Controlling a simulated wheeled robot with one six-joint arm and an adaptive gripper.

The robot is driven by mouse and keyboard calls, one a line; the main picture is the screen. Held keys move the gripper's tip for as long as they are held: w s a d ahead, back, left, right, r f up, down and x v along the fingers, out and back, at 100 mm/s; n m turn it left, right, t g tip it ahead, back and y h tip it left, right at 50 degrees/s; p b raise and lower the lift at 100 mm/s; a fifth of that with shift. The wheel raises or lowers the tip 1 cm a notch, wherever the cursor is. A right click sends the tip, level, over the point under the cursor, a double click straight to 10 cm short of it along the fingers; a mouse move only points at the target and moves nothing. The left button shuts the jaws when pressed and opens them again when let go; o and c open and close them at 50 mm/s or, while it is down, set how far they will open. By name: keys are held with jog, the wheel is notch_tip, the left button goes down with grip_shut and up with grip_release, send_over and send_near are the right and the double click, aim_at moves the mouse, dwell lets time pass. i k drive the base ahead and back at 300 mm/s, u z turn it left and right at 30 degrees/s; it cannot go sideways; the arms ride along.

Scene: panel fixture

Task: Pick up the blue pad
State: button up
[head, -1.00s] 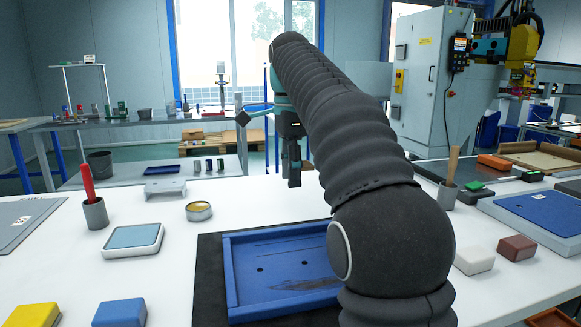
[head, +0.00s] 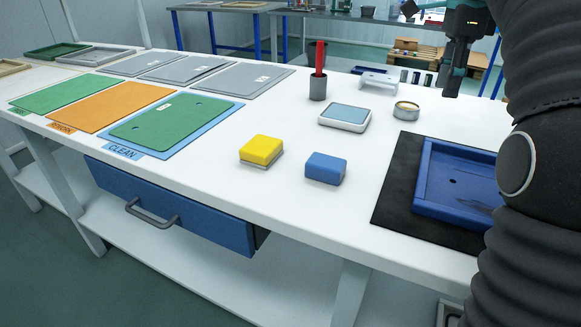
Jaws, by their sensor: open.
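The blue pad (head: 326,168) is a small rounded block lying on the white table near its front edge. A yellow pad (head: 262,150) lies just left of it, apart from it. My gripper (head: 452,82) is at the upper right, raised above the far part of the table, open and with nothing seen in it. It is well away from the blue pad, behind and to the right of it. Part of my arm covers the right side of the view.
A blue tray fixture (head: 428,190) on a black mat is right of the pad, partly hidden by my arm. Behind are a white-rimmed box (head: 345,117), a round tin (head: 406,110) and a cup with a red handle (head: 318,88). Coloured mats with panels (head: 165,130) lie left.

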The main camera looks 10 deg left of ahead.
aim_at(321, 166)
jog(key=u, duration=0.55)
